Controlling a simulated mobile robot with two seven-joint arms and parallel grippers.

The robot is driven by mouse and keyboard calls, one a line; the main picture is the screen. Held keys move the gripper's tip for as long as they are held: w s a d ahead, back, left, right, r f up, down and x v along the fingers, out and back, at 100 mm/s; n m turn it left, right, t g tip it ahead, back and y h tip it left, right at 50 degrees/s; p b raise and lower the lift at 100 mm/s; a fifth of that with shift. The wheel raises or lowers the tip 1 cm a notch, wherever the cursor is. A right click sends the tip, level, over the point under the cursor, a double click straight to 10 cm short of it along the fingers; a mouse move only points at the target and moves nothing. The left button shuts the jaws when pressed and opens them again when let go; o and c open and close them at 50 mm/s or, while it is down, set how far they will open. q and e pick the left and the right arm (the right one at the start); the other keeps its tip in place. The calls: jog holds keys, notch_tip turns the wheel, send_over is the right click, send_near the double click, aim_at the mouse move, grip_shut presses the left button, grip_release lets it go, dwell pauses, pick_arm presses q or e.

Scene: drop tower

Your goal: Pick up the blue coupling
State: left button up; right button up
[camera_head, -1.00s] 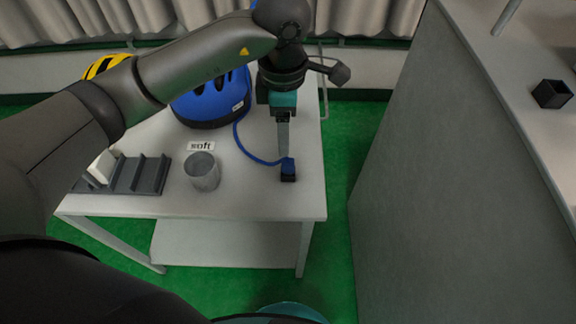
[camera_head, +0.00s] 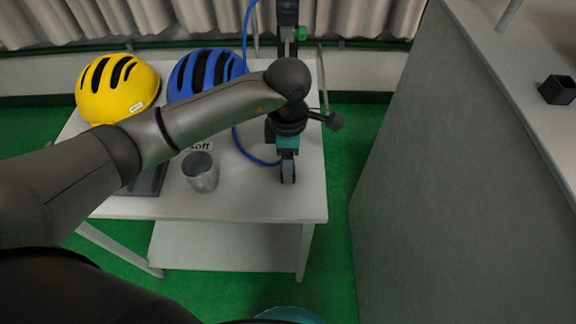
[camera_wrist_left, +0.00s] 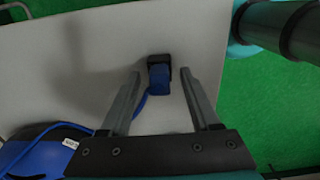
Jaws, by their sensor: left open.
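The blue coupling (camera_wrist_left: 160,80) sits at a small black block (camera_wrist_left: 158,60) on the pale table (camera_head: 245,200) in the left wrist view. A blue hose (camera_head: 240,142) runs from it. My left gripper (camera_wrist_left: 160,73) is open, with one finger on each side of the coupling and visible gaps to both. In the head view the left gripper (camera_head: 288,178) points down over the table's right part and hides the coupling. My right gripper is not seen.
A grey cup (camera_head: 201,175) and a "soft" label (camera_head: 200,146) stand left of the gripper. Blue (camera_head: 203,72) and yellow (camera_head: 117,86) helmets are at the back left. A tall grey cabinet (camera_head: 440,190) is to the right, bearing a black open box (camera_head: 557,89).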

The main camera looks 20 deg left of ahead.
pick_arm(q)
grip_shut()
dwell(0.3)
jog(key=shift+r, duration=0.1)
